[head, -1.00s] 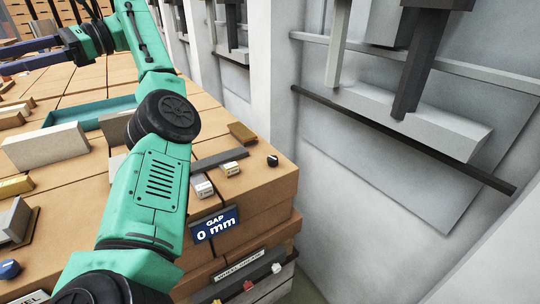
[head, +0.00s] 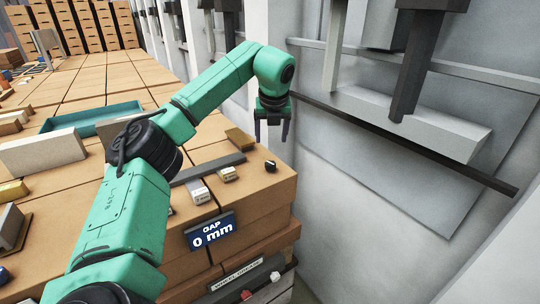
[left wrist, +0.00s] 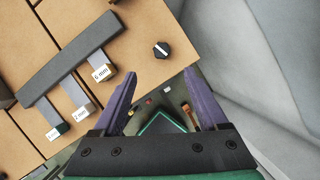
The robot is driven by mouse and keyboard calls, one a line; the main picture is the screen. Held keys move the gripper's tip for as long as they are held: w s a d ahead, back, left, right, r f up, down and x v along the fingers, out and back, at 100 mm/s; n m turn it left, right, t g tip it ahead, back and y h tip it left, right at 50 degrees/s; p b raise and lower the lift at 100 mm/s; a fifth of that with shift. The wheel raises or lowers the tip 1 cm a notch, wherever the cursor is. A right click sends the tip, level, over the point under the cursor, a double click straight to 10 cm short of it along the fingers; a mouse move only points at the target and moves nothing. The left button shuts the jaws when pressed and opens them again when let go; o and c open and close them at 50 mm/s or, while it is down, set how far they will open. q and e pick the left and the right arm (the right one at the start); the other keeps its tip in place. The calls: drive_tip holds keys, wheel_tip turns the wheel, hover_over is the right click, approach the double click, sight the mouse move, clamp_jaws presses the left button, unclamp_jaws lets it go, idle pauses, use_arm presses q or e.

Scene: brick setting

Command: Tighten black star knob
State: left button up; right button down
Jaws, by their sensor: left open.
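A small black knob with a white line (head: 270,166) stands on the top near the right corner of the brick stack. It also shows in the left wrist view (left wrist: 161,49), ahead of the fingers and apart from them; I cannot make out a star shape. My left gripper (head: 271,138) points down above and behind the knob, near the stack's right edge. Its two purple-grey fingers (left wrist: 161,75) are open with nothing between them. My right gripper is not in view.
A grey bar (head: 208,169) with labelled blocks (head: 198,191) lies left of the knob. A teal tray (head: 95,118) and a pale block (head: 42,150) stand further left. Small coloured knobs (head: 275,276) sit low on the front. A grey wall with machinery (head: 400,120) stands right.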

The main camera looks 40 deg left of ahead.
sight(270, 163)
use_arm(q)
drive_tip(key=p+x, duration=0.3)
drive_tip(key=x, duration=0.9)
drive_tip(key=shift+w+p, duration=0.1)
drive_tip(key=shift+p, duration=0.2)
drive_tip(key=shift+w+f, duration=0.1)
drive_tip(key=shift+f, duration=0.35)
clamp_jaws()
